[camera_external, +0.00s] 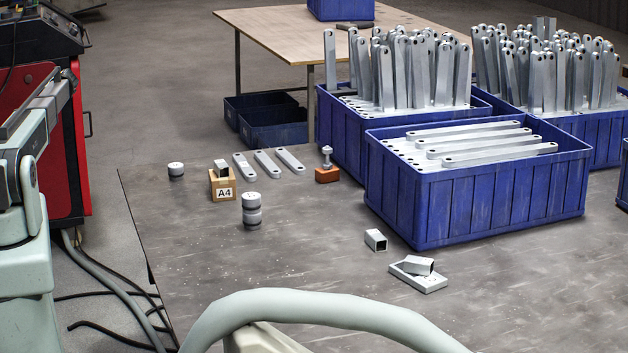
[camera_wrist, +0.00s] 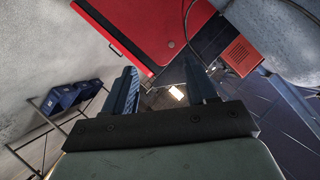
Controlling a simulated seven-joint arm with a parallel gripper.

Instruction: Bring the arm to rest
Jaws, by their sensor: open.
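My gripper (camera_wrist: 161,84) shows in the wrist view with its two dark fingers apart and nothing between them. It does not show in the external view. The wrist view is tilted and looks past the fingers at the floor, the red cabinet (camera_wrist: 140,28) and distant furniture, so my gripper is away from the parts on the worktable. In the external view, pale arm parts show at the left edge.
The grey worktable (camera_external: 320,265) carries blue crates (camera_external: 475,205) of metal bars, flat bars (camera_external: 266,163), a cardboard box marked A4 (camera_external: 222,185), round pucks (camera_external: 252,210), an orange block (camera_external: 327,174) and square tube pieces (camera_external: 376,240).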

